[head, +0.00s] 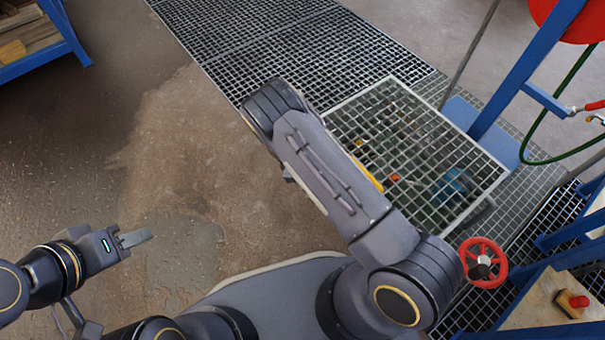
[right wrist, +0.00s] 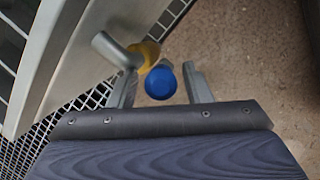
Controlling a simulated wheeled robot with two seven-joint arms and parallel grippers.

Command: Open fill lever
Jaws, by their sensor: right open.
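In the right wrist view a round blue knob (right wrist: 160,82) sits at the end of a yellow collar (right wrist: 148,52), beside a short grey pipe (right wrist: 113,48). I cannot tell for certain whether this is the fill lever. My right gripper (right wrist: 163,90) is open, with one finger on each side of the blue knob; contact is not clear. In the head view my right arm hides that gripper, and a yellow strip (head: 369,175) shows along the arm's edge. My left gripper (head: 134,239) is low at the left, over bare floor and away from the vessels; its finger gap is not visible.
A grating-topped frame (head: 415,130) stands right of my right arm, with blue and orange parts beneath. A red handwheel (head: 483,262) and blue framework (head: 530,65) are at the right. A blue rack (head: 62,28) stands at the upper left. Floor at left is clear.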

